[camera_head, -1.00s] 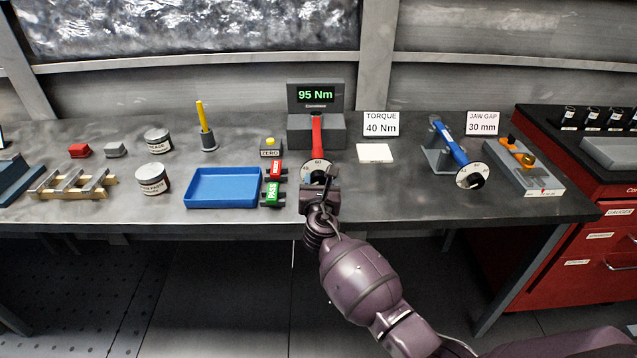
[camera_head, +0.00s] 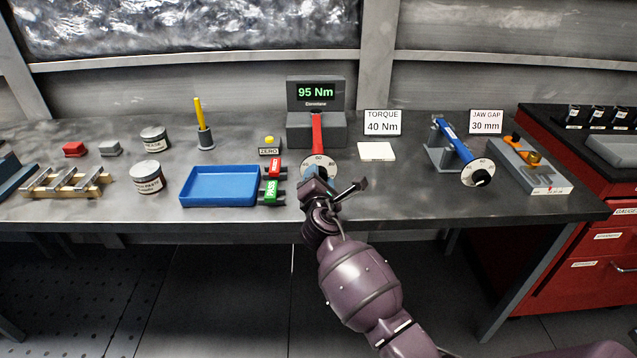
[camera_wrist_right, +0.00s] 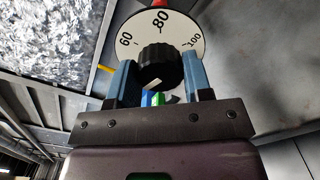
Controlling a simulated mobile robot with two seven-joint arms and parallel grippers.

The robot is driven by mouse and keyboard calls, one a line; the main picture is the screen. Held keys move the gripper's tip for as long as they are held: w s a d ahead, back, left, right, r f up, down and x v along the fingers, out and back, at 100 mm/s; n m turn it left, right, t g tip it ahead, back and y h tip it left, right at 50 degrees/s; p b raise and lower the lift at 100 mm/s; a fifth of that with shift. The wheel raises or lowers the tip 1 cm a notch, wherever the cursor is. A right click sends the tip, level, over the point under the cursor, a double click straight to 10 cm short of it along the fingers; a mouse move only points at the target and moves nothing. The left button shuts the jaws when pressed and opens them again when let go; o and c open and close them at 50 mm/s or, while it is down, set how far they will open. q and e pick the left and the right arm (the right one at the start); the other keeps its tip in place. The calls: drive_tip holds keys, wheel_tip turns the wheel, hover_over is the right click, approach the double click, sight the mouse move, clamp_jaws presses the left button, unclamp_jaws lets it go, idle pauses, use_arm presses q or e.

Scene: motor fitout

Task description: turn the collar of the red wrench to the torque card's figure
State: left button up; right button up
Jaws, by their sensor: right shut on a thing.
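The red wrench (camera_head: 317,133) lies in the grey tester (camera_head: 331,130), whose green display (camera_head: 315,93) reads 95 Nm. Its white dial (camera_head: 317,163) faces the front; the wrist view shows 60, 80 and 100 on the dial (camera_wrist_right: 185,28), with 80 near the top. My right gripper (camera_head: 319,184) is at the dial. In the right wrist view its blue-grey fingers (camera_wrist_right: 160,72) are shut on the black collar knob (camera_wrist_right: 160,63), one on each side. The gripper hides the knob in the head view. The torque card (camera_head: 382,123) reads 40 Nm. My left gripper is out of view.
Left of the dial are red and green PASS blocks (camera_head: 271,189) and a blue tray (camera_head: 219,187). A white pad (camera_head: 376,151) lies to the right. A blue wrench (camera_head: 454,141) with its own dial stands farther right, beside the JAW GAP card (camera_head: 485,122) reading 30 mm.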

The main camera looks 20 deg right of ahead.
drive_tip(key=shift+f+m+b, duration=0.1)
drive_tip(key=shift+m+b, duration=0.4)
drive_tip(key=shift+m, duration=1.1)
drive_tip(key=o, duration=0.9)
